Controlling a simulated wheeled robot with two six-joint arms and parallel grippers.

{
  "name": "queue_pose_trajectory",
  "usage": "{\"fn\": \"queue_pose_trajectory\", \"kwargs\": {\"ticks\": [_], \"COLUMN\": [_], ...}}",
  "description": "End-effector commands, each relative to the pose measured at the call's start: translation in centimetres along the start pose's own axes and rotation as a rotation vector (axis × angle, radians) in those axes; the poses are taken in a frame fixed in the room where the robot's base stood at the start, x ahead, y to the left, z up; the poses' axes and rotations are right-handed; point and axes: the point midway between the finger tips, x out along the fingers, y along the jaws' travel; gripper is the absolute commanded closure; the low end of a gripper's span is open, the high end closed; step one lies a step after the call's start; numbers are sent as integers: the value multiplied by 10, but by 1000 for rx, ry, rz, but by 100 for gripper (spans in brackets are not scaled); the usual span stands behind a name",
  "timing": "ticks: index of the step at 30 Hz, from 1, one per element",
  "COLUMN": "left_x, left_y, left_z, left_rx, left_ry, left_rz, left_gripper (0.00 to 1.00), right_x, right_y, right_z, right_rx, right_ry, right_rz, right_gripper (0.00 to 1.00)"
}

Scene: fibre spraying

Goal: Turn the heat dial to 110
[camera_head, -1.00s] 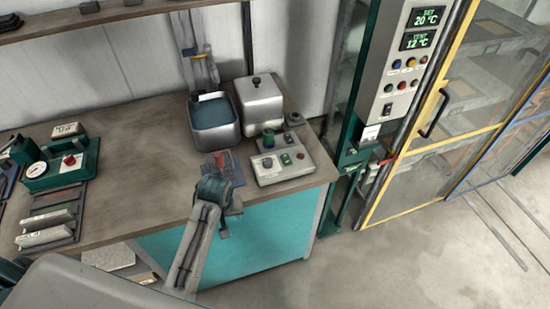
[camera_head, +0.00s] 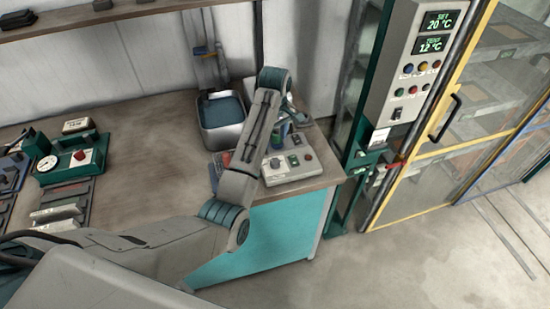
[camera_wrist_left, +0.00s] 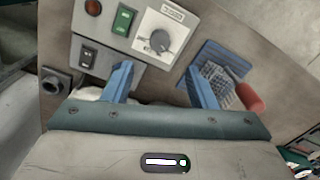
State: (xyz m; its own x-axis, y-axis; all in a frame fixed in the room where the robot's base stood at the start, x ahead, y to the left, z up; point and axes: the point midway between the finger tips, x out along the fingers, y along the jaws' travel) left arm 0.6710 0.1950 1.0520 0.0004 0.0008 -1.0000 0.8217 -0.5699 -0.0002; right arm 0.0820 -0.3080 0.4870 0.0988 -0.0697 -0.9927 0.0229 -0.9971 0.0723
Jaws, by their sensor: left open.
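The heat dial (camera_wrist_left: 160,41) is a dark round knob on a white scale plate, on a grey control box (camera_wrist_left: 75,52). The scale figures are too small to read. In the head view the knob (camera_head: 276,163) shows on the box at the bench's right end. My left gripper (camera_wrist_left: 160,84) shows two blue fingers spread apart with nothing between them. The dial lies ahead of the gap, apart from both fingertips. In the head view my left arm reaches over the bench, and its fingers are hidden or unclear. My right gripper is not in view.
The box also has a green switch (camera_wrist_left: 124,21), a red lamp (camera_wrist_left: 93,7) and a black switch (camera_wrist_left: 88,57). A metal tub (camera_head: 221,118) stands behind. An oven panel (camera_head: 408,75) reads 20 °C and 12 °C.

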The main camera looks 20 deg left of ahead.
Motion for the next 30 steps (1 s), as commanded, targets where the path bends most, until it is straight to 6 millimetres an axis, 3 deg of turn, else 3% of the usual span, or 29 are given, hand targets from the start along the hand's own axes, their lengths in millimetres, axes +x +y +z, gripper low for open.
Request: {"fn": "queue_pose_trajectory", "kwargs": {"ticks": [7,18,24,30], "left_x": [27,88,104,106], "left_y": [1,1,1,1], "left_z": [0,0,0,0], "left_rx": [-4,-3,-3,-3], "left_ry": [-3,-3,-1,-1], "left_rz": [-5,-5,-2,-1], "left_gripper": [48,48,48,48], "right_x": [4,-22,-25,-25], "right_y": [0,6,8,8], "right_z": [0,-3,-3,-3], "right_rx": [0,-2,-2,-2], "right_ry": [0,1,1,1], "right_rz": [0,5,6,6], "right_gripper": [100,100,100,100]}}
